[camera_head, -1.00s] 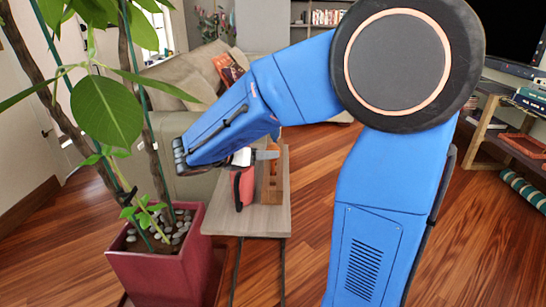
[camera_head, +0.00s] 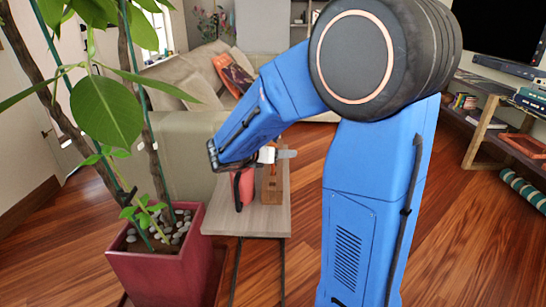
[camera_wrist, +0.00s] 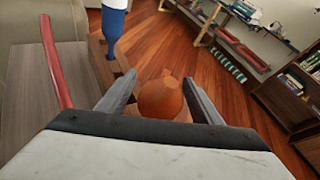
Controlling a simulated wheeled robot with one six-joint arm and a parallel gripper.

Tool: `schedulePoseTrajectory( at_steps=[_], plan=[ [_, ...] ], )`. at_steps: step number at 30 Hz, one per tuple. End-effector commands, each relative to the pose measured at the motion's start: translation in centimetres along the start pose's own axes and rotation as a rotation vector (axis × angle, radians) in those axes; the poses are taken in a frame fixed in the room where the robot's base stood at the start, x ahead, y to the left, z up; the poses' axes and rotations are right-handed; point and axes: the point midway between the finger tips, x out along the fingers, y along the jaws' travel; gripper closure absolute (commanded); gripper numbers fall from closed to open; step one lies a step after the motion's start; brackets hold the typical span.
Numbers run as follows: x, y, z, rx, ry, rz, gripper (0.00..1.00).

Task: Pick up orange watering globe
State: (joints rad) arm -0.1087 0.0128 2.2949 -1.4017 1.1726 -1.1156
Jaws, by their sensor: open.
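The orange watering globe (camera_wrist: 160,98) shows in the wrist view as a round orange body with a small knob on top. It lies between the two fingers of my gripper (camera_wrist: 160,95), with a gap visible on at least the right side. The fingers are open and I see no clear contact. In the head view my gripper (camera_head: 284,154) is over the right side of a small side table (camera_head: 222,221), just above a brown wooden stand (camera_head: 272,187). The globe cannot be made out clearly there.
A red object (camera_head: 243,190) stands left of the wooden stand. A blue object (camera_wrist: 113,32) rises near the left finger in the wrist view. A potted plant (camera_head: 160,275) stands left of the table, a sofa (camera_head: 185,145) behind. Open floor lies to the right.

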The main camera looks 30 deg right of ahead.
Motion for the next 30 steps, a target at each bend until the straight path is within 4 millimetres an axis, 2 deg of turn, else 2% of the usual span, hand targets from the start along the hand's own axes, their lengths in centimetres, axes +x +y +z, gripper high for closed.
schedulePoseTrajectory(
  at_steps=[9,10,15,25,30],
  plan=[
    [0.5,0.0,0.0,0.0,0.0,0.001,0.4],
    [0.5,0.0,0.0,0.0,0.0,0.001,0.43],
    [0.5,0.0,0.0,0.0,0.0,0.001,0.83],
    [0.4,0.0,0.2,0.001,0.0,0.001,0.85],
    [-0.3,-0.4,2.0,0.004,-0.001,0.001,0.85]
  ],
)
